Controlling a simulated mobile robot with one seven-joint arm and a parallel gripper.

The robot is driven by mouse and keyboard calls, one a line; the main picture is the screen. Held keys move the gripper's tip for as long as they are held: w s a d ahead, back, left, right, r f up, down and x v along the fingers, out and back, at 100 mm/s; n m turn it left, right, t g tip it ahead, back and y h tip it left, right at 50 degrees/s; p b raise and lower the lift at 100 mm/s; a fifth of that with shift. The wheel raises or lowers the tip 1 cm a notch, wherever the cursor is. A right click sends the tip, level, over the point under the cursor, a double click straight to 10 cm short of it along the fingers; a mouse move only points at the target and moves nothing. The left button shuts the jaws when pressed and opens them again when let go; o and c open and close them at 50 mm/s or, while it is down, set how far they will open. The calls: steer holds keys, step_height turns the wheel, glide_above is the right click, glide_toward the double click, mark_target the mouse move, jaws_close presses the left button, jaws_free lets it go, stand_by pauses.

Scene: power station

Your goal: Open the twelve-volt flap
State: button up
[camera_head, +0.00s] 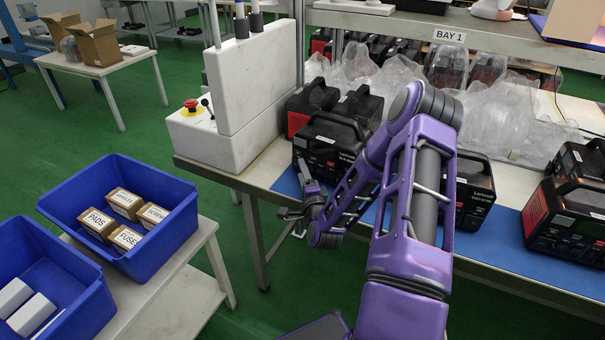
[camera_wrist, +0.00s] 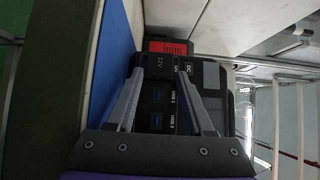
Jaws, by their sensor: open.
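A black power station (camera_head: 325,148) stands on the blue mat near the left end of the bench. Its front panel (camera_wrist: 209,76) fills the middle of the wrist view, turned on its side. The twelve-volt flap (camera_wrist: 159,73), a dark cover marked 12V, lies between my fingertips in that view and looks closed. Blue USB ports show below it. My gripper (camera_wrist: 160,71) is open and empty, with one finger on each side of the flap area. I cannot tell whether the fingertips touch the panel. My gripper (camera_head: 298,192) is in front of the station in the head view.
More power stations (camera_head: 572,215) stand right on the bench, with clear plastic bags (camera_head: 500,115) behind. A white machine with a red button (camera_head: 191,104) is left of the station. Blue bins (camera_head: 165,232) sit on a low table at lower left. Green floor lies open between.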

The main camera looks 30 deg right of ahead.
mark_target(296, 164)
steer(key=shift+w, duration=0.1)
jaws_close()
